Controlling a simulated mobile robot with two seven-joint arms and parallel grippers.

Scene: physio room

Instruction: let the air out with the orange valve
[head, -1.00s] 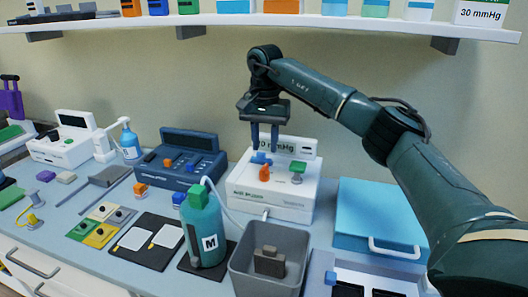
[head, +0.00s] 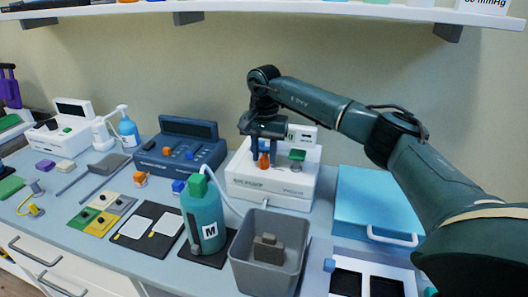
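The orange valve (head: 263,160) stands on top of the white pump box (head: 270,186). My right gripper (head: 264,158) reaches down from above, its two fingers apart with the orange valve between them. I cannot tell whether the fingers touch it. A green knob (head: 297,154) sits to the right on the same box. The blue part beside the valve is hidden by the gripper, as is most of the box's display. My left gripper is not in view.
A teal bottle marked M (head: 203,218) with a pale tube and a grey bin (head: 268,279) stand in front of the box. A light-blue case (head: 375,205) is to the right, a dark-blue device (head: 180,150) to the left. A shelf (head: 300,17) runs above.

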